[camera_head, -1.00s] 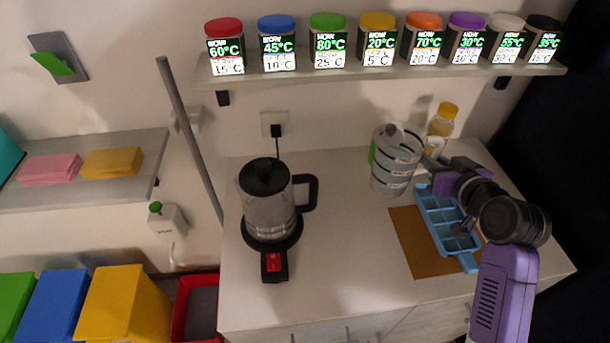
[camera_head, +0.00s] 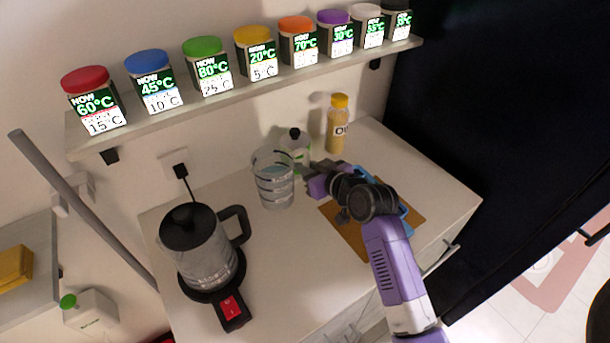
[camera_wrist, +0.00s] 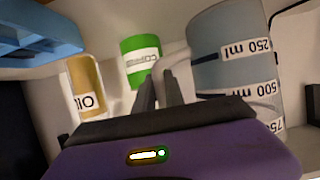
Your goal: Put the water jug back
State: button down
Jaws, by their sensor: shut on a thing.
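The water jug (camera_head: 274,184) is a clear, grey-tinted measuring jug with dark bands. It stands upright at the back of the counter, right of the kettle. I cannot tell whether its base touches the counter. My gripper (camera_head: 308,182) is at the jug's right side, and the arm comes in from the lower right. In the wrist view, the fingers of my gripper (camera_wrist: 160,88) are shut on the pale jug handle, with the jug (camera_wrist: 232,50) and its ml labels on the right. The fingers hide part of the handle.
A black-lidded kettle (camera_head: 200,248) stands left on its base. A white and green bottle (camera_head: 297,146) is close behind the jug, an oil bottle (camera_head: 338,125) further right. A blue ice tray (camera_head: 406,218) and brown board (camera_head: 343,232) lie under my arm.

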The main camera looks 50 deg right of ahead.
jog(key=shift+f, duration=1.4)
jog(key=shift+f, duration=0.2)
jog(key=c, duration=1.4)
grip_release()
